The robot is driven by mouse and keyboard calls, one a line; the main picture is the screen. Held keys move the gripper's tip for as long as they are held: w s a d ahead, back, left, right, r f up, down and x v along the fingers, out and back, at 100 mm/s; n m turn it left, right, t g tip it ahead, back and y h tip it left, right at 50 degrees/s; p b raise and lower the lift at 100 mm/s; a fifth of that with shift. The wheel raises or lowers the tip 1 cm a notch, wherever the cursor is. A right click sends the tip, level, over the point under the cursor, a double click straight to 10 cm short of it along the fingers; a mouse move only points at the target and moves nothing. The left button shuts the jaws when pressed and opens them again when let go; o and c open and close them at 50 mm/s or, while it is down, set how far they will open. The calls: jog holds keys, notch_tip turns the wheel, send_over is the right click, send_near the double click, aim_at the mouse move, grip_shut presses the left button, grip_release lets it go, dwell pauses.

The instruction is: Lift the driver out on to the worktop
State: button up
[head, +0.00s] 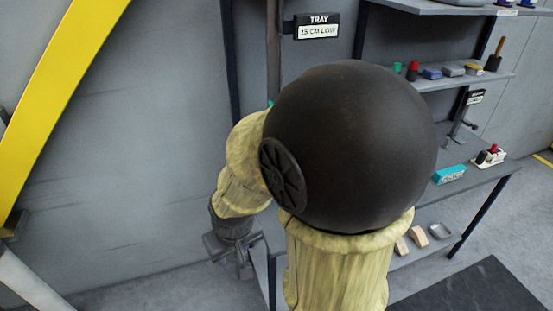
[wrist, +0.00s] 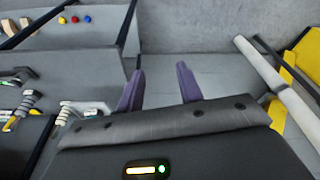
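My gripper (wrist: 160,70) is in the wrist view with its two purple fingers apart and nothing between them. In the head view my gripper (head: 242,258) hangs low, left of the shelving and partly behind my own arm. I cannot tell for sure which thing is the driver. In the wrist view several hand tools lie at the left edge, among them a pale-headed tool (wrist: 82,107) and a grey-handled tool (wrist: 29,99). They are left of my fingers and apart from them. My arm hides much of the worktop (head: 475,180) in the head view.
An upper shelf (head: 440,82) holds small coloured items and a brown-handled thing (head: 498,47) in a dark holder. A teal box (head: 450,174) and a small rack (head: 490,155) are on the worktop. Yellow framing (head: 65,80) stands at left.

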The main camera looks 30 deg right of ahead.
jog(key=shift+w, duration=0.25)
